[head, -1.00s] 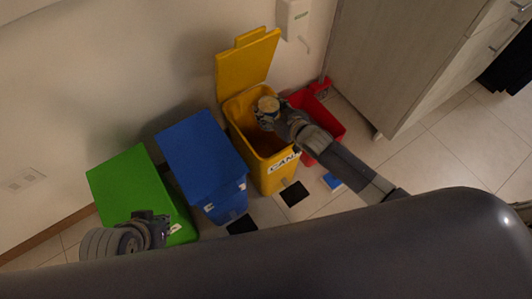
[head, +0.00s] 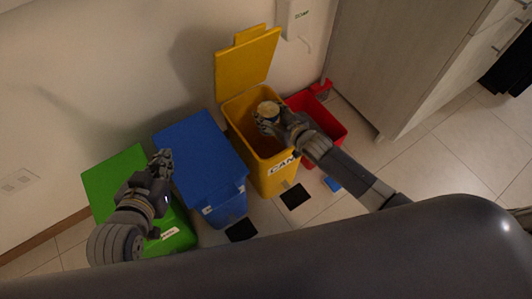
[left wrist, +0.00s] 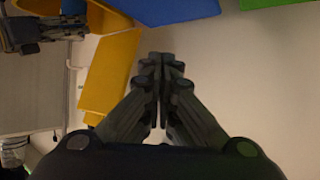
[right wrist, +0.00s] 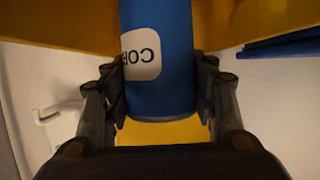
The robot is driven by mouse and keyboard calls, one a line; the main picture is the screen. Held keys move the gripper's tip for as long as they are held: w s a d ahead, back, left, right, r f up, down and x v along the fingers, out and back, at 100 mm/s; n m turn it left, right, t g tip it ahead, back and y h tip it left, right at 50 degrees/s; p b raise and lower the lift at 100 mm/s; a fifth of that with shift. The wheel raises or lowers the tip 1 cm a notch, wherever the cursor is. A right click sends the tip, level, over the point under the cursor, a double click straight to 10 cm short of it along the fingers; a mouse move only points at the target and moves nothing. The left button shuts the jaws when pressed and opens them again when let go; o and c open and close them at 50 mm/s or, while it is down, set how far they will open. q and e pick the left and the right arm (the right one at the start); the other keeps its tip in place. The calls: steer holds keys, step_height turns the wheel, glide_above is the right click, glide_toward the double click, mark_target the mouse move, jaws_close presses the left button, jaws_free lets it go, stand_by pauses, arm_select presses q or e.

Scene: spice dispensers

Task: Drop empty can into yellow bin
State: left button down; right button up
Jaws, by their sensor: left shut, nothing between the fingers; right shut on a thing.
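The yellow bin (head: 272,175) stands with its lid (head: 247,68) raised against the wall and a "CAN" label on its front. My right gripper (head: 264,118) is shut on the can (head: 268,108), over the open mouth of the yellow bin. In the right wrist view the can (right wrist: 172,60) is blue with a white label, held between both fingers, with yellow bin surfaces around it. My left gripper (head: 163,158) is shut and empty above the blue and green bins; its fingertips (left wrist: 160,60) meet in the left wrist view.
A closed blue bin (head: 200,155) and a closed green bin (head: 112,178) stand left of the yellow bin. An open red bin (head: 325,122) stands to its right, beside a cabinet (head: 400,60). A wall dispenser (head: 296,18) hangs above.

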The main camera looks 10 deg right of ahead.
arm_select(q)
steer(key=shift+w+d+r+t, duration=0.2)
steer(key=shift+w+r+t, duration=0.2)
steer(key=shift+r, duration=0.15)
arm_select(e)
steer(key=shift+f, duration=0.1)
steer(key=o, duration=1.1)
steer(key=shift+s+d, duration=0.15)
steer(key=shift+s, duration=0.3)
steer(key=v, duration=1.1)
steer(key=shift+r, duration=0.25)
